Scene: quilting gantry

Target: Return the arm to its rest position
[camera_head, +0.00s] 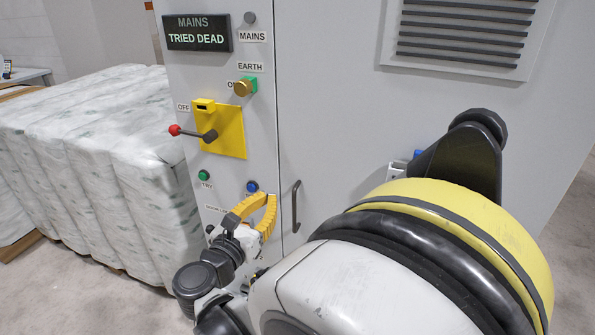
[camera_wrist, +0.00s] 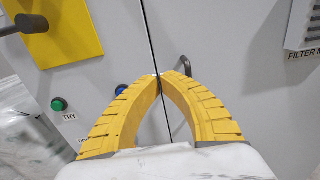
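My gripper (camera_head: 269,198) has two ribbed yellow fingers and is in front of the grey cabinet (camera_head: 340,120), low down, left of the black door handle (camera_head: 296,206). In the wrist view my gripper (camera_wrist: 159,77) has its fingertips together, with nothing between them. The tips appear in front of the door seam. Whether they touch the cabinet I cannot tell. My arm reaches in from the lower right and hides part of the cabinet's lower front.
A wrapped quilted stack (camera_head: 95,150) stands at left.

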